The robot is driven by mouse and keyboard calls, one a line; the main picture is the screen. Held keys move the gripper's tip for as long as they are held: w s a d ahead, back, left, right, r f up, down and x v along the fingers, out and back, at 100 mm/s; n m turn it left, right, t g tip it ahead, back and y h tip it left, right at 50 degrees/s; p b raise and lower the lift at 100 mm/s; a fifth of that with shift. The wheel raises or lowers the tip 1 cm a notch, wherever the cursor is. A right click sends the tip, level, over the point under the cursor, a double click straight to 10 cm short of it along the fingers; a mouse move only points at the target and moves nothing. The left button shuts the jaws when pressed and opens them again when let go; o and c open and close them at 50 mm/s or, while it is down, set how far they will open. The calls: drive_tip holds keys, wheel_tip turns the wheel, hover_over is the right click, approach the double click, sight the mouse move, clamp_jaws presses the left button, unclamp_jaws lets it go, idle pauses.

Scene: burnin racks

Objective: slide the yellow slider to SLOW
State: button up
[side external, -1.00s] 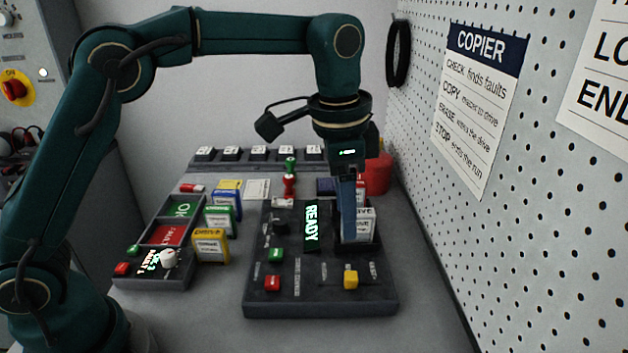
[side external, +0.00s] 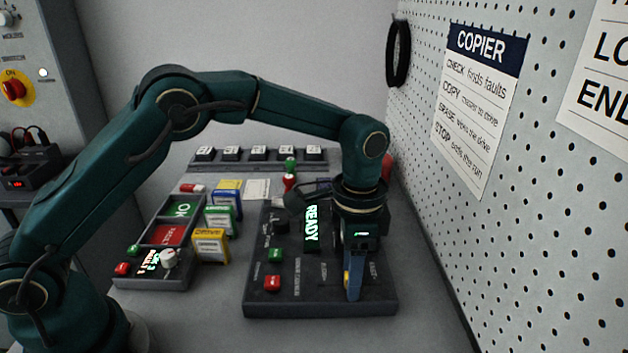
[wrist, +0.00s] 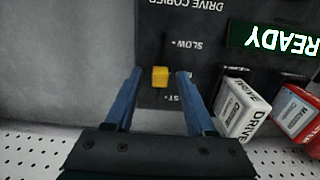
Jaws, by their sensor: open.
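The yellow slider (wrist: 160,77) sits in its slot on the dark copier panel (wrist: 175,20). In the wrist view it lies between the SLOW label (wrist: 187,43) and the partly hidden label ending in "ST", apart from both ends. My gripper (wrist: 160,73) is open, with one blue finger on each side of the slider and a gap showing on both sides. In the side view my gripper (side external: 353,293) is low at the panel's front right, and its finger hides most of the slider (side external: 346,279).
A white-labelled drive (wrist: 240,106) and a red drive (wrist: 296,112) stand right of my gripper in the wrist view. The READY display (side external: 311,228) is lit. Green (side external: 275,255) and red (side external: 272,284) controls sit on the panel's left. The pegboard wall (side external: 500,250) runs along the right.

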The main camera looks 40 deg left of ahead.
clamp_jaws()
idle(1.3)
